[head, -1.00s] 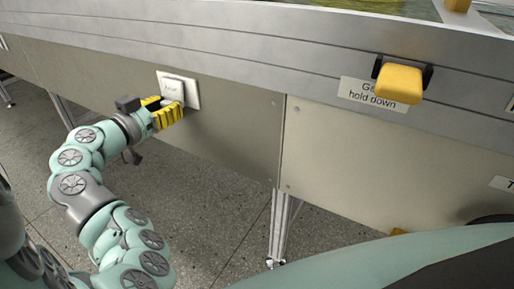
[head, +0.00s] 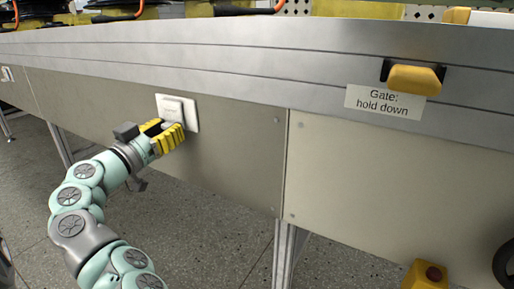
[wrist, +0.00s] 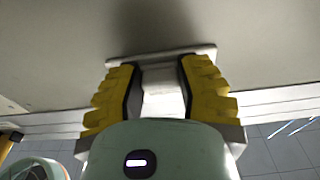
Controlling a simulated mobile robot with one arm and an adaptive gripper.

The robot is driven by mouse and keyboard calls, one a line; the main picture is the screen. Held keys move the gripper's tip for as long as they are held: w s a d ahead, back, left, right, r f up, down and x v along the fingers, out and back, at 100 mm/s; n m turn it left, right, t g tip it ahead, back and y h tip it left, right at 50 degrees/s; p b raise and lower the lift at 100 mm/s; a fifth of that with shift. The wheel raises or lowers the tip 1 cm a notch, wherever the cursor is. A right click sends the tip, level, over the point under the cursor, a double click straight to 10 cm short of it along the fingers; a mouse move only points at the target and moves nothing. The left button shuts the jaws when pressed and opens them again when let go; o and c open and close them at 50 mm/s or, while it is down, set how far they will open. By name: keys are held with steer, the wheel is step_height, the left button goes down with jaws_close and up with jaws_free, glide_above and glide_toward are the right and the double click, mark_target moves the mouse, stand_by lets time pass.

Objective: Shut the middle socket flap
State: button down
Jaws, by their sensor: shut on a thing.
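The socket (head: 192,101) is a white square plate on the grey side panel, with a pale flap (head: 173,106) at its front. My gripper (head: 168,138) has its yellow fingers at the lower part of the flap. In the wrist view the fingers (wrist: 160,85) are on either side of a pale piece, the flap (wrist: 162,98), which reaches out from the plate (wrist: 160,56). My gripper is shut on it. The flap's exact angle is hard to tell, as the fingers hide its lower part.
A yellow gate lever (head: 415,79) sticks out at the upper right above a label (head: 384,103) reading "Gate: hold down". A metal leg (head: 285,255) stands below the panel, over open floor.

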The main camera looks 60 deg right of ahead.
steer(key=c, duration=0.5)
jaws_free()
steer(key=shift+d, duration=0.15)
steer(key=shift+c, duration=0.2)
steer(key=a+f, duration=0.1)
steer(key=a, duration=1.1)
steer(key=shift+s+f, duration=0.4)
steer(key=shift+s, duration=0.05)
